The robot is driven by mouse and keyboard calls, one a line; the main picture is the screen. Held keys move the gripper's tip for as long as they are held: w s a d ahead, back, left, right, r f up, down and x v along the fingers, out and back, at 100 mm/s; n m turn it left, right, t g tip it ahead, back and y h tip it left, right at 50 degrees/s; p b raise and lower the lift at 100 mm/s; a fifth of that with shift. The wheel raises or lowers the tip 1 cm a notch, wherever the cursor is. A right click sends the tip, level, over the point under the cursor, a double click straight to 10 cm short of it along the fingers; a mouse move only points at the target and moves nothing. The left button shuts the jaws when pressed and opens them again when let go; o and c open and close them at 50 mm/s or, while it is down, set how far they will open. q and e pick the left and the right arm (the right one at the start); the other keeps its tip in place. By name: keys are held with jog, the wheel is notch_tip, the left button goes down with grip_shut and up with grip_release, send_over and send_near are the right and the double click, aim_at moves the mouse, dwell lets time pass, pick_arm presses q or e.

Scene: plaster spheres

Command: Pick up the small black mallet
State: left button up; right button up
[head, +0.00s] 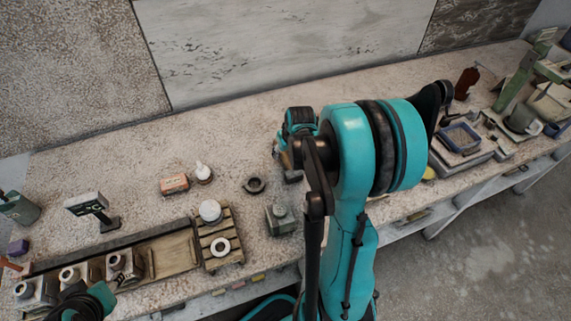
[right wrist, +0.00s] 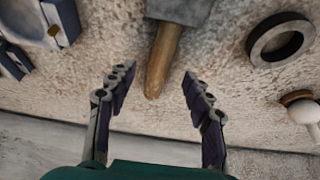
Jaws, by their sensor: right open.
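The mallet shows in the right wrist view with a dark grey head (right wrist: 180,9) at the top edge and a wooden handle (right wrist: 163,58) pointing down the picture. My right gripper (right wrist: 158,82) is open, one finger on each side of the handle's end, with gaps on both sides. In the head view my right gripper (head: 291,150) is partly hidden by my arm; part of the mallet (head: 293,176) shows just below it on the bench. Part of my left arm's end (head: 80,302) shows at the lower left edge; its fingers are not clear.
A dark ring (head: 254,185) lies left of the mallet and also shows in the right wrist view (right wrist: 282,40). A grey block (head: 282,218) stands nearer the bench's front edge. My arm hides bench space.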

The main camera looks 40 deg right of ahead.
aim_at(285, 155)
jog(key=b+x, duration=0.1)
jog(key=x, duration=0.2)
jog(key=shift+f, duration=0.35)
jog(key=shift+r, duration=0.1)
grip_shut()
jog(key=shift+r, duration=0.45)
jog(key=r, duration=0.1)
jog(key=r+p, duration=0.2)
jog(key=r, duration=0.1)
jog(key=shift+s+d, duration=0.3)
jog(key=shift+s, duration=0.05)
jog(key=s+d+r+p, duration=0.3)
jog(key=s+d+r, duration=0.3)
jog(key=s, duration=0.3)
jog(key=shift+p, duration=0.3)
